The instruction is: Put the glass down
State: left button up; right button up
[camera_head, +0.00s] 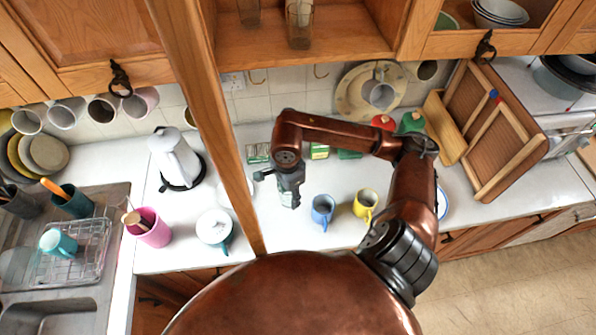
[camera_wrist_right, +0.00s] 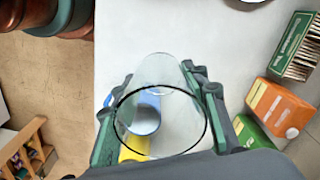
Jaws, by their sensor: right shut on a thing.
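A clear drinking glass (camera_wrist_right: 168,84) shows in the right wrist view between the two green fingers of my right gripper (camera_wrist_right: 160,88). The fingers are shut on its sides, and its round dark-edged rim faces the camera. In the head view my right gripper (camera_head: 289,192) hangs above the white counter (camera_head: 290,232), left of the blue mug. The glass is too clear to make out there. How high its base is above the counter cannot be told. My left gripper is not in view.
A blue mug (camera_head: 323,211) and a yellow mug (camera_head: 365,205) stand right of the gripper; both also show through or beside the glass. Tea boxes (camera_wrist_right: 278,106) stand behind. A cabinet door edge (camera_head: 222,150), white kettle (camera_head: 176,158) and white-topped mug (camera_head: 214,228) are to the left.

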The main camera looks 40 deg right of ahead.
jog(key=shift+d+r+m, duration=0.15)
jog(key=shift+d+m, duration=0.05)
jog(key=shift+m, duration=0.1)
jog(key=shift+w+d, duration=0.2)
jog(key=shift+d, duration=0.05)
jog(key=w+d+f+p, duration=0.1)
jog(key=w+d+f, duration=0.1)
jog(key=w+f, duration=0.1)
jog(key=w+d+f+p, duration=0.1)
jog(key=w+d+f, duration=0.1)
jog(key=w+d, duration=0.1)
jog(key=w+d+f+p, duration=0.2)
jog(key=w+f, duration=0.1)
jog(key=shift+w+d+f, duration=0.2)
jog(key=shift+w+f, duration=0.05)
jog(key=shift+f, duration=0.05)
jog(key=shift+w+d+f, duration=0.25)
jog(key=shift+w+f, duration=0.05)
jog(key=shift+f, duration=0.25)
notch_tip(320, 180, down, 3)
jog(key=shift+w+r+p, duration=0.1)
jog(key=shift+p, duration=0.85)
jog(key=shift+d+f, duration=0.1)
jog(key=shift+f, duration=0.2)
